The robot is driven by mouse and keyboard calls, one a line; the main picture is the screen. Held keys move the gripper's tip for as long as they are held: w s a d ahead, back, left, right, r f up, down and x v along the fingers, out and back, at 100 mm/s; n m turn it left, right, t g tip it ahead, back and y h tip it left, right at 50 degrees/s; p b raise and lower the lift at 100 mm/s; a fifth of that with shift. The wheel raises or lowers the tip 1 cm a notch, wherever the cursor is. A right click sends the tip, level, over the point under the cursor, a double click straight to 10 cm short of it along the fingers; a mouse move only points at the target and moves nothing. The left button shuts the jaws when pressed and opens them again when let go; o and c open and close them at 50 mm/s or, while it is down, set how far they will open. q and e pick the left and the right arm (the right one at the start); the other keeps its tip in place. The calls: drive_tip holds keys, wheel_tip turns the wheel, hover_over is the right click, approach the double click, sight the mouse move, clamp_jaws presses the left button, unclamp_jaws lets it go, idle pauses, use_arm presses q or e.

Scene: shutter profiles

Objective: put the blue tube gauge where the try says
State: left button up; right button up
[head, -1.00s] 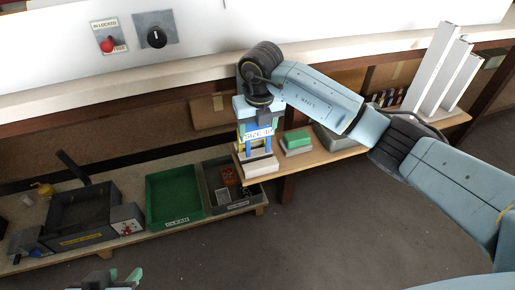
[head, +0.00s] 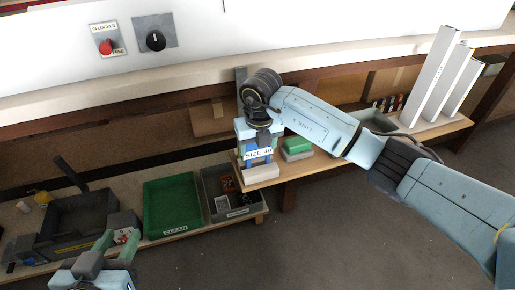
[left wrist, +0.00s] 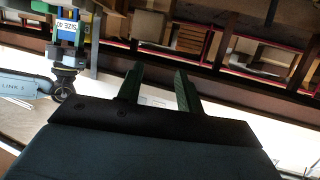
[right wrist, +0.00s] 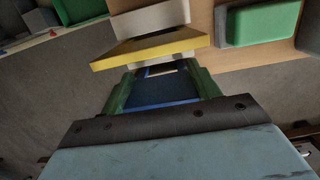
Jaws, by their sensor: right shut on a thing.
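The blue tube gauge (right wrist: 165,92) is between the green fingers of my right gripper (right wrist: 163,78). In the head view, the gauge (head: 268,159) hangs upright below the right gripper (head: 258,138), with a "SIZE 40" label on it. Its lower end is just above or at a pale block (head: 262,173) on the shelf; I cannot tell if they touch. In the right wrist view a yellow plate (right wrist: 150,47) lies between the gauge and the pale block (right wrist: 150,20). My left gripper (left wrist: 158,72) is open and empty; it shows at the head view's lower left (head: 117,243).
A green block (head: 297,145) on a grey base stands right of the pale block. Tall white profiles (head: 437,80) stand at the shelf's right. Below left are a green "CLEAN" tray (head: 171,232), a grey tray (head: 238,205) and a dark machine. A "LOCKED/FREE" panel (head: 107,38) is on the wall.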

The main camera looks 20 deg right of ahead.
drive_tip(key=shift+f, duration=0.1)
drive_tip(key=shift+f, duration=0.1)
drive_tip(key=o, duration=0.9)
drive_tip(key=shift+o, duration=0.2)
